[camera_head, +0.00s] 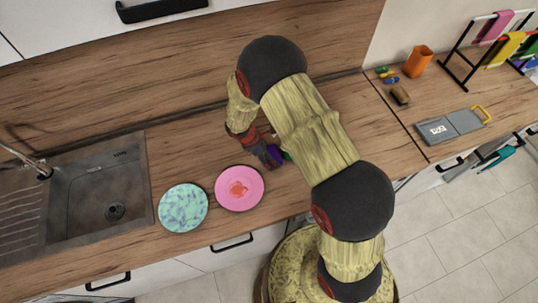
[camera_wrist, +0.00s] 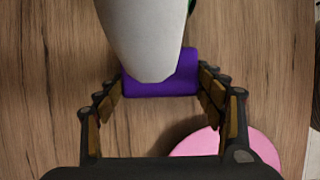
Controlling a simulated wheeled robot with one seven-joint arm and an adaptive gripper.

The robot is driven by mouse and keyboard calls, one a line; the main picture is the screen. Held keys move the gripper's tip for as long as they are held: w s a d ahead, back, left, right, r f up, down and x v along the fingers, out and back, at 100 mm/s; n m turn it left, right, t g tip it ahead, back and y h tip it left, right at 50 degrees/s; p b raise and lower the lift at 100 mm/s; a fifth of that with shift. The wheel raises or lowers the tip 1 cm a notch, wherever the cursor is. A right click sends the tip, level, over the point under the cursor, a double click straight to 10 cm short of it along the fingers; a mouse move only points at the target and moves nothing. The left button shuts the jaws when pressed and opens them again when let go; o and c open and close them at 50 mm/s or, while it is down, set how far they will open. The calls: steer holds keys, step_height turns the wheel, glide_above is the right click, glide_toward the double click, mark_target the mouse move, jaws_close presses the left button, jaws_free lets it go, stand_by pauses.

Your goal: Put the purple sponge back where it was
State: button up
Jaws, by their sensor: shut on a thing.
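The purple sponge (camera_wrist: 160,82) is between the two fingers of my gripper (camera_wrist: 162,88) in the wrist view, and the fingers are shut on it. A pale grey-white rounded thing (camera_wrist: 142,35) overlaps its upper part there. In the head view, my gripper (camera_head: 270,157) is over the wooden counter, just right of and behind the pink plate. Only a little of the sponge (camera_head: 274,152) shows beside the fingers there. I cannot tell whether the sponge touches the counter.
The pink plate (camera_head: 225,198) has a red-orange mark in its middle. A teal patterned plate (camera_head: 182,208) lies to its left, then the sink (camera_head: 80,190).

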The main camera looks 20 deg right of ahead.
steer(key=shift+f, duration=0.15)
steer(key=o, duration=1)
